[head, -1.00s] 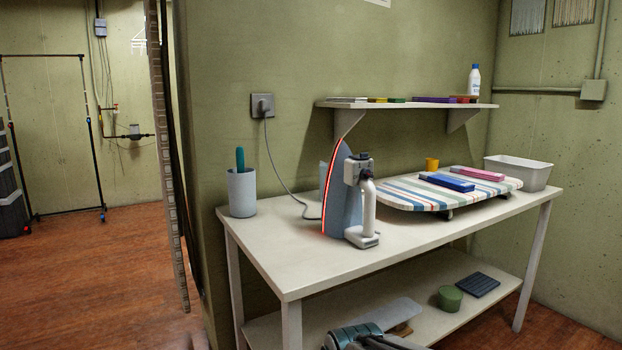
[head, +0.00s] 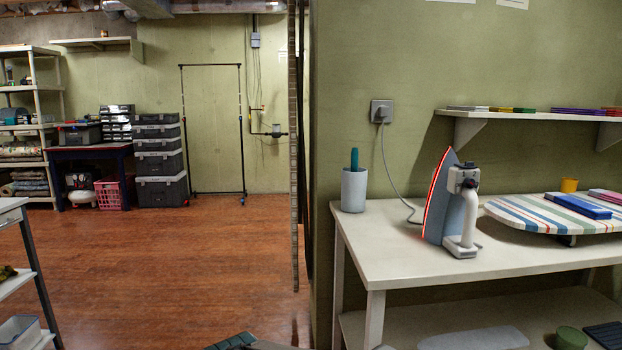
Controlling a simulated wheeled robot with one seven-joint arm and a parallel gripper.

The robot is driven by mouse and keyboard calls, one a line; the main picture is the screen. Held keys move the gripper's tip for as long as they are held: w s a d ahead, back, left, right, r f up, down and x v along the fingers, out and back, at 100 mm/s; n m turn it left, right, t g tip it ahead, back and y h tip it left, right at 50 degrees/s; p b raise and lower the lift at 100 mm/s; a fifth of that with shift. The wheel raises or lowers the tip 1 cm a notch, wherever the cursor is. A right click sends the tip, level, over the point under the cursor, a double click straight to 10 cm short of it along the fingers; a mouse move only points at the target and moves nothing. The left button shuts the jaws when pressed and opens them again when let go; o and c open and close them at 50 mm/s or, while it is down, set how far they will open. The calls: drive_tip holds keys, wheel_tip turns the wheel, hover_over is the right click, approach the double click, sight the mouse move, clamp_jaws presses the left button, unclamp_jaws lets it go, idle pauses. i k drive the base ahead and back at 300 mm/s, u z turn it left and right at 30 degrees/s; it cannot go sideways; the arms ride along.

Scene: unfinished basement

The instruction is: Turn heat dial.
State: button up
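A clothes iron (head: 437,212) stands upright on its heel at the left part of a white table (head: 400,275), with a red glowing edge along its soleplate. Its pale handle faces right. A small dark knob (head: 469,184) sits near the top of the handle side; I cannot make out its markings or setting. The cord (head: 388,165) runs from the iron's area up to a wall outlet (head: 381,111). Only a dark teal sliver of my arm shows at the bottom edge. My gripper's fingers are not in view.
A grey cup with a teal item (head: 353,190) stands left of the iron. A striped ironing board (head: 530,214) with books lies to its right. A wall shelf (head: 530,116) hangs above. A wall corner and post (head: 295,150) stand left of the table. Open wood floor (head: 170,260) lies left.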

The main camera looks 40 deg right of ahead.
sight(469, 181)
drive_tip(key=u, duration=0.2)
drive_tip(key=i, duration=0.85)
drive_tip(key=z, duration=2.7)
